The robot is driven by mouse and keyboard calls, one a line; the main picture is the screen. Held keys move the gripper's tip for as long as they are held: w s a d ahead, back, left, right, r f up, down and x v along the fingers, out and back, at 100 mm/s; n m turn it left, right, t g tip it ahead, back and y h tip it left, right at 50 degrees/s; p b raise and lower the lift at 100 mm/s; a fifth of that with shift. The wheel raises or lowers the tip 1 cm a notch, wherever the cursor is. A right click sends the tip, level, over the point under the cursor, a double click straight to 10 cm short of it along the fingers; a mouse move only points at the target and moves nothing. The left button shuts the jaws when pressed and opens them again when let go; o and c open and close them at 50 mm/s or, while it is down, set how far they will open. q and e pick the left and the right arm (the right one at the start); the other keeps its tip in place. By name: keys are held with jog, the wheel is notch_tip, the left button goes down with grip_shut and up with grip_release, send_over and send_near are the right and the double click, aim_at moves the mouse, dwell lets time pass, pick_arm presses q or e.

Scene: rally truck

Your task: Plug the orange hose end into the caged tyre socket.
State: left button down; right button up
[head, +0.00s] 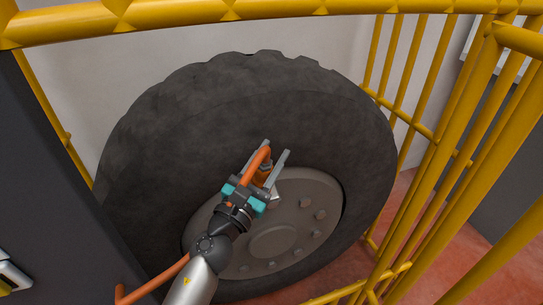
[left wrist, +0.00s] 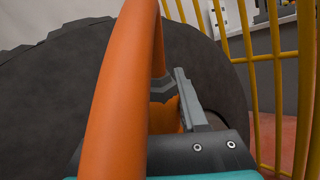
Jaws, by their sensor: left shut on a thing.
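The big black tyre (head: 150,130) stands upright inside the yellow cage, with a grey hub (head: 315,190) at its middle. My left gripper (head: 275,150) is in front of the tyre, over the hub's upper edge. It is shut on the orange hose end (head: 264,172). In the left wrist view the orange hose (left wrist: 120,100) arches close to the camera, with a grey fitting and an orange part (left wrist: 165,116) beside a finger. A small pale piece shows just right of the gripper; I cannot tell whether it is the socket. The right gripper is not in view.
Yellow cage bars (head: 440,150) stand close on the right, and a thick yellow rail (head: 230,9) crosses the top. A dark panel (head: 50,200) fills the left side. The red floor (head: 405,190) shows at the lower right.

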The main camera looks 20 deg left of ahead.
aim_at(259, 177)
pick_arm(q)
jog(key=shift+w+a+f+b, duration=0.1)
jog(key=shift+w+f+b, duration=0.05)
jog(key=shift+f+b, duration=0.3)
jog(key=shift+c, duration=1.8)
grip_release()
jog(key=b+v, duration=0.2)
jog(key=v, duration=0.4)
jog(key=shift+s+f, duration=0.15)
jog(key=shift+s, duration=0.1)
jog(key=shift+s+a, duration=0.15)
jog(key=shift+s, duration=0.35)
